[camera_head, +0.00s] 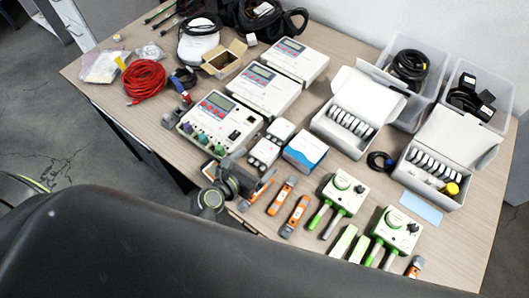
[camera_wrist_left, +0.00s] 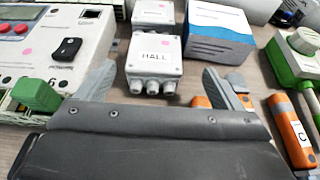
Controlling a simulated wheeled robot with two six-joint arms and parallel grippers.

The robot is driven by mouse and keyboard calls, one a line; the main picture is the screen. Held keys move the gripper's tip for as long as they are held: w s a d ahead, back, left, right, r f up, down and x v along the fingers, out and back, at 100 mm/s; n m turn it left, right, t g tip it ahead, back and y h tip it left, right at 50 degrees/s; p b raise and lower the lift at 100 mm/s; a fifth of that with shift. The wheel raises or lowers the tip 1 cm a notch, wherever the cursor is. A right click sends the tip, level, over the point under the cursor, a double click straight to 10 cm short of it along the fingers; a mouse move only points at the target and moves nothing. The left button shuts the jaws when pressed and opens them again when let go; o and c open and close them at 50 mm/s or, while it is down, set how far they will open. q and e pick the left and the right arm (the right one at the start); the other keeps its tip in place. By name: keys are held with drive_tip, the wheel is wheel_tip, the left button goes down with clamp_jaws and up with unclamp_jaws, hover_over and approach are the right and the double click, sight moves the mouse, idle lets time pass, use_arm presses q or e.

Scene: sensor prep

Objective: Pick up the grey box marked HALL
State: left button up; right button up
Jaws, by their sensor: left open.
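The grey box marked HALL (camera_wrist_left: 155,57) sits on the table in the left wrist view, its label upright and a pink dot above it. Round fittings line its near side. In the head view it is the nearer of two small grey boxes (camera_head: 264,152). My left gripper (camera_wrist_left: 161,84) is open, its fingers apart on the left and right of the box's near edge, with nothing between them. In the head view the left gripper (camera_head: 243,176) is just on the near side of the box. My right gripper is not in view.
A second grey box (camera_wrist_left: 153,15) stands right behind. A blue and white box (camera_wrist_left: 218,32) is close on the right, and a white meter unit (camera_wrist_left: 62,50) on the left. Orange handheld tools (camera_head: 294,215) and green-white devices (camera_head: 342,191) lie to the right on the table (camera_head: 480,235).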

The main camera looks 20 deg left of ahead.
sight(260, 156)
use_arm(q)
drive_tip(key=x, duration=0.5)
drive_tip(key=shift+w+a+f, duration=0.1)
drive_tip(key=shift+a, duration=0.25)
drive_tip(key=c, duration=1.1)
